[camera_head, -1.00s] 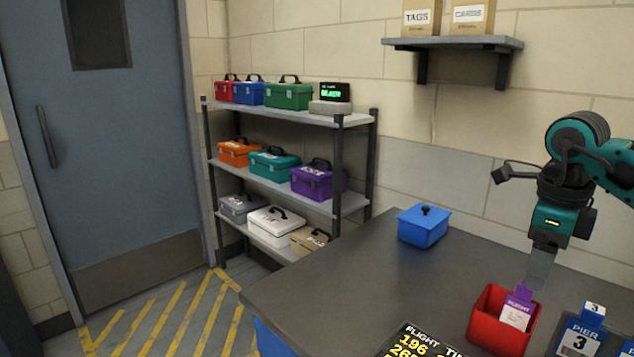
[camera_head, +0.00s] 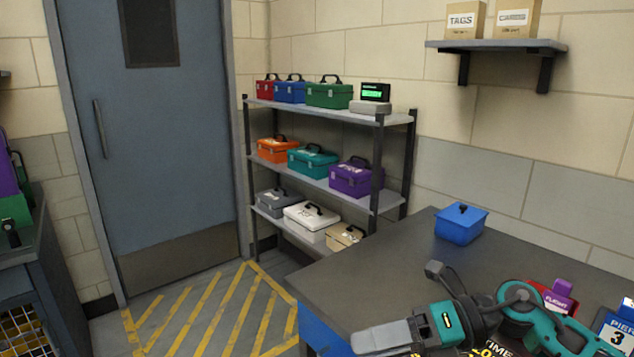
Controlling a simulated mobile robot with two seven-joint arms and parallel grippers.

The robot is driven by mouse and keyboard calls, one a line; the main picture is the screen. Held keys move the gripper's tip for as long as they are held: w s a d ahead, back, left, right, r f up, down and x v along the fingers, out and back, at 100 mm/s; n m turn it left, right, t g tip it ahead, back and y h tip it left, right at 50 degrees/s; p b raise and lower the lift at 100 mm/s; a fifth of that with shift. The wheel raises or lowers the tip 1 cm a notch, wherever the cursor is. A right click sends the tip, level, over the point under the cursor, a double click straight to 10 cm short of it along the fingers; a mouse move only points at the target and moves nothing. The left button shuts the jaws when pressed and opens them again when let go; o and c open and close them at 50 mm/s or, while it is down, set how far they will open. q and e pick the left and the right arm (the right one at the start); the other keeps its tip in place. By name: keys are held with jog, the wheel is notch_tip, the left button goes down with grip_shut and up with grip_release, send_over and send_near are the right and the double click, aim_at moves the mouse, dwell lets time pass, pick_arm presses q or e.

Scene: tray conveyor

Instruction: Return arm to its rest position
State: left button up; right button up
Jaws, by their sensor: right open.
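My right gripper (camera_head: 383,338) is low in the picture, over the near edge of the dark table (camera_head: 375,262). Its fingers point left and hold nothing that I can see; they are seen from the side, so the gap between them is hard to make out. Its teal and black arm comes in from the lower right. The arm partly covers the red bin (camera_head: 541,289) with a purple flight tag (camera_head: 560,297), and the flight board (camera_head: 488,349). My left gripper is out of view.
A blue lidded box (camera_head: 461,224) stands at the table's back. A shelf rack (camera_head: 412,150) with several coloured cases stands beyond the table. A grey door (camera_head: 150,170) is at left, with yellow-striped floor (camera_head: 215,315) clear before it. A dark cabinet (camera_head: 30,270) stands at the left edge.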

jog(key=d+f+m+t+h, duration=0.25)
jog(key=f+m+t, duration=0.25)
jog(key=m+t, duration=0.7)
jog(key=d+f+m+t+h, duration=0.2)
jog(key=f+m+t+h, duration=0.25)
jog(key=m, duration=1.35)
jog(key=s+d+f+m+g+h, duration=0.2)
jog(key=s+f+m+h, duration=0.1)
jog(key=s+f, duration=0.3)
jog(key=s+d+f+m+g+h, duration=0.2)
jog(key=s+f+m, duration=0.3)
jog(key=f, duration=0.6)
jog(key=shift+s+d+m+g+h, duration=0.4)
jog(key=shift+m+g+h, duration=0.1)
jog(key=shift+m+g, duration=0.3)
jog(key=shift+w, duration=0.1)
